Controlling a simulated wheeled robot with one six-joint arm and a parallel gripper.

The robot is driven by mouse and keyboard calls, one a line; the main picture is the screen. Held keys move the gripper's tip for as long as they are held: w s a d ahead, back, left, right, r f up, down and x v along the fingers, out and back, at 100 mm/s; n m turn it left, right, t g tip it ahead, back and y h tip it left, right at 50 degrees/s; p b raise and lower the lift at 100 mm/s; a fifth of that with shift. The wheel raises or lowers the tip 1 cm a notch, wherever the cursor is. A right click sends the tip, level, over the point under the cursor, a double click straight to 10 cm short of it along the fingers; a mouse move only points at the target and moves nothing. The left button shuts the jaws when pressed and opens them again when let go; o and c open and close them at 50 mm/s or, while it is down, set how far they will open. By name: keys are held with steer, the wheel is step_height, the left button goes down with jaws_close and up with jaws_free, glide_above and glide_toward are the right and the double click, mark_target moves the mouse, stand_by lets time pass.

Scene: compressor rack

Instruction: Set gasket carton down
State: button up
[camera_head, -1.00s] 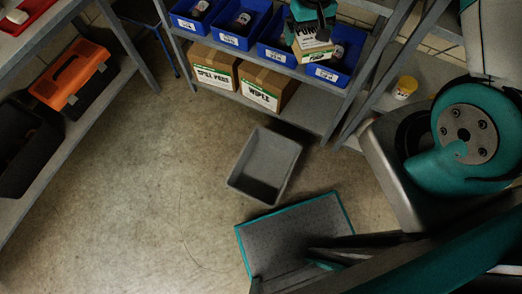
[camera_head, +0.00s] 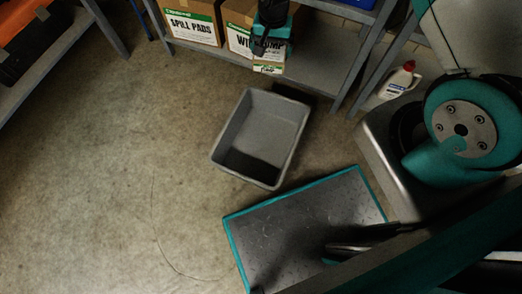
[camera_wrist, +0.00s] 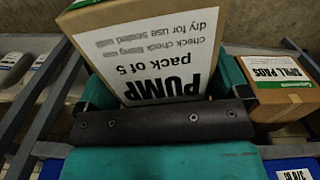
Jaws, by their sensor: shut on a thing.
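The gasket carton is a small box with a green band and white label reading "PUMP" and "pack of 5". It shows in the head view (camera_head: 268,67) at the top centre and fills the top middle of the wrist view (camera_wrist: 150,60). My gripper (camera_head: 272,38) is shut on it, with a teal finger on either side in the wrist view. The carton hangs in front of the rack's bottom shelf, partly covering the wipes box (camera_head: 238,38) in the picture. I cannot tell its height above the floor. Its far side is hidden.
A grey, empty-looking tub (camera_head: 229,130) stands on the floor, with a teal-edged mat (camera_head: 300,225) nearer me. The spill pads box (camera_head: 192,27) sits on the bottom shelf (camera_head: 318,62). A white bottle (camera_head: 398,82) stands at right. Floor at left is clear.

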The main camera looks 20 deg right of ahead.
mark_target(260, 124)
steer(key=a+f+m+b, duration=0.1)
steer(key=f+b, duration=0.8)
steer(key=f, duration=0.5)
steer(key=a+f+m+b, duration=0.1)
steer(key=f+b, duration=0.8)
steer(key=f, duration=0.5)
steer(key=a+f+m+b, duration=0.1)
steer(key=f+b, duration=0.7)
steer(key=f, duration=0.7)
steer(key=shift+w+a+b, duration=0.1)
steer(key=shift+w+b, duration=0.25)
steer(key=shift+b, duration=0.05)
